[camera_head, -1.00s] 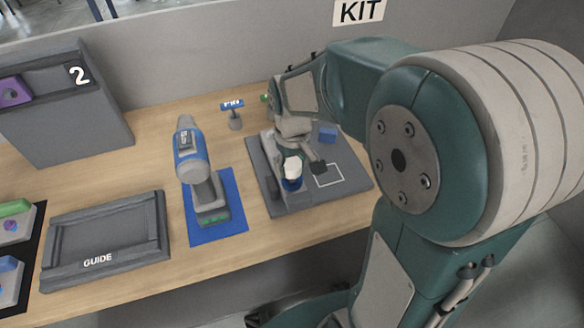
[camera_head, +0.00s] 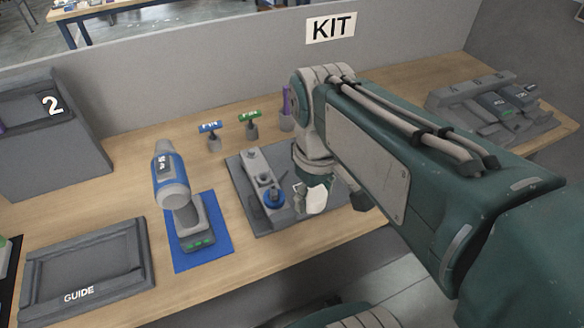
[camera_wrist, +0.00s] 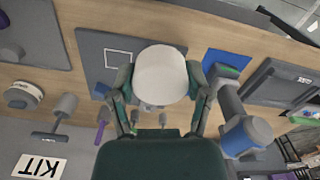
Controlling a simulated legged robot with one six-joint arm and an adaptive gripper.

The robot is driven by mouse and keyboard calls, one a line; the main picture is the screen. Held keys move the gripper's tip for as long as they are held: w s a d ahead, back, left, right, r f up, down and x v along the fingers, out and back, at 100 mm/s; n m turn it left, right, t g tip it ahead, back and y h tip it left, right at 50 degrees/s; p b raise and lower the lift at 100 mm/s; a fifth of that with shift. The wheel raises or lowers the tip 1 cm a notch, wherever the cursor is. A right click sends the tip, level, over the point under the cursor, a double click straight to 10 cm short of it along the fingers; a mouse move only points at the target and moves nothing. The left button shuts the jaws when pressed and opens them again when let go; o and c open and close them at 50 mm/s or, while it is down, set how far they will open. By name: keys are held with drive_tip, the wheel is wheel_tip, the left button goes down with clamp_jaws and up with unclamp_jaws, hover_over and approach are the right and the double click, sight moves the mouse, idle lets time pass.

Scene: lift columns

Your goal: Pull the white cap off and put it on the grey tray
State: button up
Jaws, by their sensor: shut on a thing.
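The white cap (camera_head: 316,199) is in my gripper (camera_head: 308,190), in front of the right part of the grey tray. In the wrist view the cap (camera_wrist: 162,72) sits between the two fingers of my gripper (camera_wrist: 160,88), which are shut on it. The grey tray (camera_head: 243,183) bears a grey fixture (camera_head: 257,165) with a blue round fitting (camera_head: 273,198), now bare of the cap. The cap is apart from this fitting. In the wrist view the tray (camera_wrist: 92,50) shows a white outlined square (camera_wrist: 118,57). My arm hides the tray's right side in the head view.
A blue drill (camera_head: 172,182) stands on a blue mat (camera_head: 215,250) left of the tray. Tools with blue (camera_head: 210,127), green (camera_head: 249,116) and purple (camera_head: 286,100) handles stand behind it. A GUIDE tray (camera_head: 85,270) lies front left. A grey rack (camera_head: 470,100) is far right.

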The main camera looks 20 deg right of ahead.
sight(315, 195)
drive_tip(key=shift+s+r, duration=0.15)
drive_tip(key=shift+s, duration=0.05)
drive_tip(key=shift+r, duration=0.6)
idle(0.5)
drive_tip(key=shift+r, duration=2.45)
